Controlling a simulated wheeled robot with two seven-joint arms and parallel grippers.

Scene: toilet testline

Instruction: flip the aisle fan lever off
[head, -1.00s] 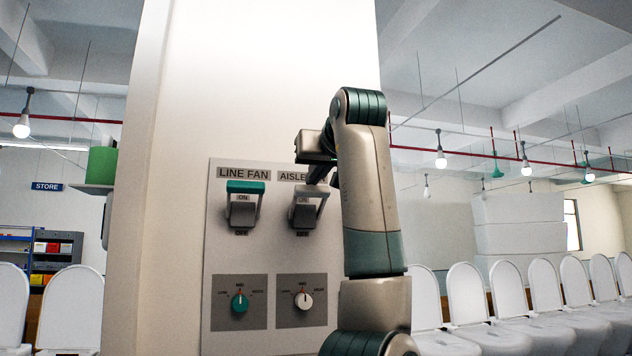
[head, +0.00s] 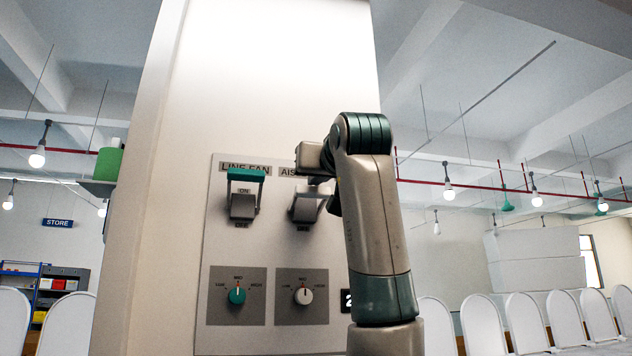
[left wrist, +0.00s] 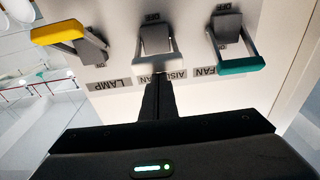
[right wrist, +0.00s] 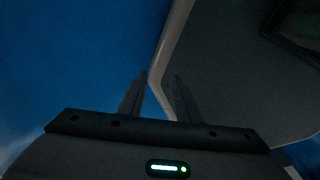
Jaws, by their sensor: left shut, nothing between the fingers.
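The aisle fan lever (head: 306,208) is on the wall panel, right of the line fan lever. In the left wrist view, which is upside down, its pale handle bar (left wrist: 157,71) sits at the label end, away from its OFF mark. My left gripper (head: 326,176) is shut and empty, in front of the AISLE FAN label and the top of the lever. In the left wrist view its fingertips (left wrist: 157,80) are at the bar; I cannot tell whether they touch. My right gripper (right wrist: 161,76) has its fingers apart, with nothing between them.
The line fan lever (head: 243,195) with a teal bar is close on the left. A yellow-barred lamp lever (left wrist: 72,36) is on the other side. Two dials (head: 237,296) (head: 303,296) are below.

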